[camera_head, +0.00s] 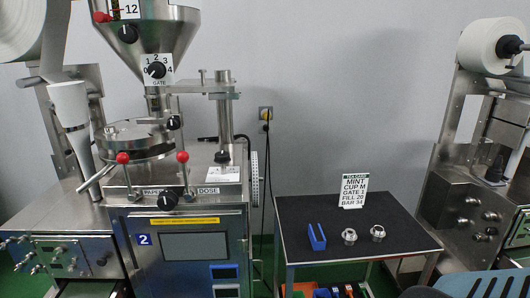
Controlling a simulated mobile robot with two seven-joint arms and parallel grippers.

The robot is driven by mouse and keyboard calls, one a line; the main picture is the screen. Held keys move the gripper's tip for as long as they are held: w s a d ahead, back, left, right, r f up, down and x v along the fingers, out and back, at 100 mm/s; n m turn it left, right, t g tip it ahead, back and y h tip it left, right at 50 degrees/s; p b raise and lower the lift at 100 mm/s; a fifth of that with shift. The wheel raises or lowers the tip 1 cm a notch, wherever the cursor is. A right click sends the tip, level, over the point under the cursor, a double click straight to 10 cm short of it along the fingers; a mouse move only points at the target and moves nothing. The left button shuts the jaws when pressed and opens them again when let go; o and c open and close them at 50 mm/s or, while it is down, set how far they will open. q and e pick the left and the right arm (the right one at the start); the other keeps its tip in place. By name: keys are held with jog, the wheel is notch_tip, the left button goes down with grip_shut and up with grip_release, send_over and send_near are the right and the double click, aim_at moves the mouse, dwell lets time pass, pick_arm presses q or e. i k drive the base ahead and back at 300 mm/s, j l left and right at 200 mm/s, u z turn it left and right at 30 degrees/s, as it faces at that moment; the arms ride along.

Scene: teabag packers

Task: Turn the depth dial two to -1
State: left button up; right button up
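The machine marked 2 (144,239) stands at the left. No label that I can read says depth. Higher up, a black gate dial (156,70) sits on a white plate with numbers from 0 to 4. Another black knob (129,35) is on the hopper near a 12 label (131,9). A small black knob (173,123) is beside the round bowl. Neither of my grippers shows in the head view.
A dark-topped table (300,212) at centre right holds a blue holder (316,238), two metal parts (349,236) and a task card (354,189). A second machine (470,205) stands at the right. Red-ball levers (183,158) stick out from machine 2.

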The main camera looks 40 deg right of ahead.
aim_at(222, 157)
jog(key=z, duration=0.85)
